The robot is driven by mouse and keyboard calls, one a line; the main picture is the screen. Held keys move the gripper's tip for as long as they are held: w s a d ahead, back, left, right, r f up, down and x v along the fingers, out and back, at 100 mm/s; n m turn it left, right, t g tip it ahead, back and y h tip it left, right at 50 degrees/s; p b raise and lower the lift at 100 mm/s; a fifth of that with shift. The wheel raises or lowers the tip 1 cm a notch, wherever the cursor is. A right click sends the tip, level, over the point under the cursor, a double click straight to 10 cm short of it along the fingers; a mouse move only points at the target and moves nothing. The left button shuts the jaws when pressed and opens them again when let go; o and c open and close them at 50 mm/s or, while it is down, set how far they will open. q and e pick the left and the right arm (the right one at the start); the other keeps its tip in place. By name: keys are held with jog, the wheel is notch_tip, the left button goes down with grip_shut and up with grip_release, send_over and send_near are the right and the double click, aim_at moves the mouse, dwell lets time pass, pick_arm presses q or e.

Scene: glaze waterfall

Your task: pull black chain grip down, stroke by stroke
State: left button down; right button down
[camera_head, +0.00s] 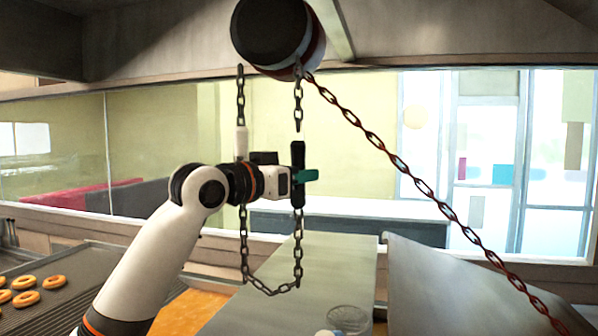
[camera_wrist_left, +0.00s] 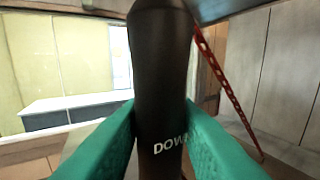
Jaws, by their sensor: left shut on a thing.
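The black chain grip (camera_head: 298,158) hangs upright on the right strand of a dark chain loop. In the left wrist view the black grip (camera_wrist_left: 160,70) fills the middle and bears the letters "DOW", the rest being hidden by a finger. My left gripper (camera_head: 305,176) has its teal fingers shut around the grip, and they also show in the left wrist view (camera_wrist_left: 160,135) on both sides of it. A white grip (camera_head: 241,142) hangs on the left strand, a little higher. The chain runs up to a black-faced round hoist (camera_head: 273,32). My right gripper is not in view.
A reddish chain (camera_head: 420,184) slants from the hoist down to the lower right. Donuts (camera_head: 25,298) lie on a dark rack at the lower left. A pale counter (camera_head: 310,265) and a clear round container (camera_head: 348,319) are below the loop.

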pick_arm(q)
notch_tip(320, 180, down, 2)
jog(key=shift+f+b, duration=0.25)
jog(key=shift+b, duration=0.25)
notch_tip(320, 180, up, 4)
jog(key=p, duration=0.3)
jog(key=shift+f, duration=0.15)
jog(key=shift+r, duration=0.65)
jog(key=c, duration=1)
grip_release()
